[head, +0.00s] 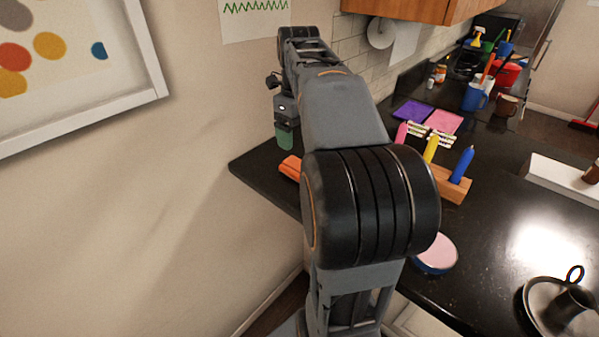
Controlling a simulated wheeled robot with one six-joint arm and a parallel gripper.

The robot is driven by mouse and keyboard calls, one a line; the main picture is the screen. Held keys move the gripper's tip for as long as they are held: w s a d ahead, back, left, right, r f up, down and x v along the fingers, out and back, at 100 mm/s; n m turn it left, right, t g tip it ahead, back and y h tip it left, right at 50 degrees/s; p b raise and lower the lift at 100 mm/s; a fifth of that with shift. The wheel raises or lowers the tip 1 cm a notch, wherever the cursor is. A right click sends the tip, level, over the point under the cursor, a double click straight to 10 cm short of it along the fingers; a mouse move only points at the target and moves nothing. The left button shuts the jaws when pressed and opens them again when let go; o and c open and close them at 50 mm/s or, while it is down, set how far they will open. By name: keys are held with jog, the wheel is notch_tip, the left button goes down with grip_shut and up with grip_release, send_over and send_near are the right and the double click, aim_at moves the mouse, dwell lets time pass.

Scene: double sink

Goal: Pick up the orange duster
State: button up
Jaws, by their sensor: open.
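An orange object (290,167), which looks like the duster, lies on the dark counter (255,166) near its left end. My arm covers its right side. My gripper (285,140) is at the far end of my arm, pointing down above the counter, a little behind and above the orange object. It is small in the head view, with a green part at its lower end. I see nothing orange in it, and it looks apart from the duster.
Right of my arm stands a wooden block (452,188) with coloured candles. Purple (412,111) and pink (444,121) squares lie behind it. The wall is close on the left.

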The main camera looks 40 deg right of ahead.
jog(key=shift+f, duration=4.6)
jog(key=shift+c, duration=0.2)
jog(key=c, duration=1)
jog(key=shift+o, duration=0.2)
jog(key=shift+r, duration=0.15)
jog(key=shift+r, duration=0.6)
jog(key=s+r, duration=0.1)
jog(key=r, duration=0.1)
jog(key=s+a+r, duration=0.1)
jog(key=s+r, duration=0.1)
jog(key=r, duration=0.1)
jog(key=s+r, duration=0.1)
jog(key=r, duration=0.1)
jog(key=shift+s+a+r, duration=0.25)
jog(key=shift+s+r, duration=0.05)
jog(key=shift+s, duration=0.1)
jog(key=s+a+r+b, duration=0.1)
jog(key=s+a+r, duration=0.2)
jog(key=s, duration=0.5)
jog(key=shift+s+r+b, duration=0.3)
jog(key=shift+r, duration=0.2)
